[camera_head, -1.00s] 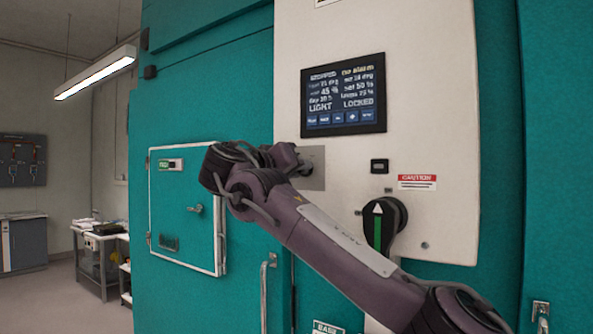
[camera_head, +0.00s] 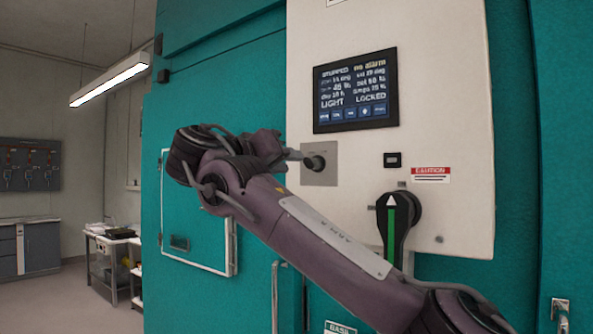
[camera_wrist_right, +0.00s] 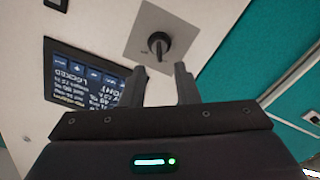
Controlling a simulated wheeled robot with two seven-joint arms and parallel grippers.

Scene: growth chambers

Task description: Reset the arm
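My right gripper (camera_head: 298,156) is in front of the white control panel (camera_head: 450,110), its arm reaching across from the lower right. In the right wrist view its two fingers (camera_wrist_right: 160,80) stand apart with nothing between them. A dark knob (camera_wrist_right: 156,44) on a square grey plate (camera_wrist_right: 178,22) lies just beyond the fingertips. In the head view the knob (camera_head: 316,162) shows at the fingertips, and the gripper and arm hide part of the plate. My left gripper is in neither view.
A screen (camera_head: 355,90) reading "LIGHT LOCKED" is above the knob. A black rotary handle with a green stripe (camera_head: 391,222) is at the panel's lower right, close to my arm. A teal door with a white frame (camera_head: 200,262) is on the left, partly hidden.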

